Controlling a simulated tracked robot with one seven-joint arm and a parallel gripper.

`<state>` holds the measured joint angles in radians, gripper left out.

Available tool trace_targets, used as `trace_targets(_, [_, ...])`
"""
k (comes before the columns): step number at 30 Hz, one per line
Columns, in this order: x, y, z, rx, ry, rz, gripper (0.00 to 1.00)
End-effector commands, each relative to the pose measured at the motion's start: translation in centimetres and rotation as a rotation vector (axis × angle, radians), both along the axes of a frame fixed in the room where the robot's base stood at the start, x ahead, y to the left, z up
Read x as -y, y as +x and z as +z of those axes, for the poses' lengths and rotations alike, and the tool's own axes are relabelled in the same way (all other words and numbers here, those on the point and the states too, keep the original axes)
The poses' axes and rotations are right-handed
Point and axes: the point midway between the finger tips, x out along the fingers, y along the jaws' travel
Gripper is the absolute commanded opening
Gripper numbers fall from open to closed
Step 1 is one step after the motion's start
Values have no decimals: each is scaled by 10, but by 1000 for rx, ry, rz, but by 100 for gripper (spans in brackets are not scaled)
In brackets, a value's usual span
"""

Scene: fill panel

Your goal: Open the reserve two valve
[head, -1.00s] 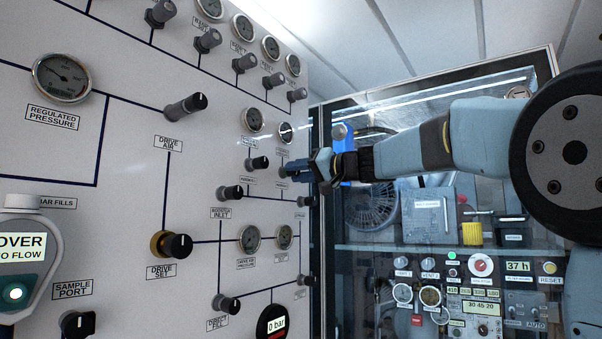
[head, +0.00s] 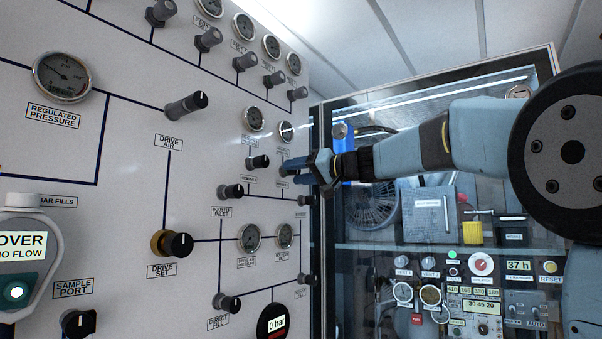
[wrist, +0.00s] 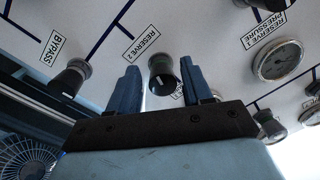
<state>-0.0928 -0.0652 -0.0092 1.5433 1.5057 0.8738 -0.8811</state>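The reserve two valve is a dark round knob (wrist: 163,77) on the white panel, below its "RESERVE 2" label (wrist: 141,46) in the wrist view. My gripper (wrist: 159,66) is open, with one blue finger on each side of the knob. The right finger looks very close to the knob; I cannot tell whether it touches. The left finger has a visible gap. In the head view my gripper (head: 289,172) is at the panel's far right part, its two fingers apart. There the reserve two knob is not clearly visible behind the fingers.
The bypass knob (wrist: 70,79) is left of my gripper in the wrist view. The reserve 1 pressure gauge (wrist: 278,60) and another knob (wrist: 268,124) are on the right. In the head view, a booster inlet knob (head: 231,191) sits nearby, and a glazed cabinet (head: 440,245) stands beside the panel.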

Motion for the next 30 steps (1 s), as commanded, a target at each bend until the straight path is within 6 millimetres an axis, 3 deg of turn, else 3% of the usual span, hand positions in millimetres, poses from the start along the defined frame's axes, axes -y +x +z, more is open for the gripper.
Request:
trace_targets(14, [11,-8,3,4,2,-4,56])
trace_targets(30, [91,-65,-1,2,2,-3,56])
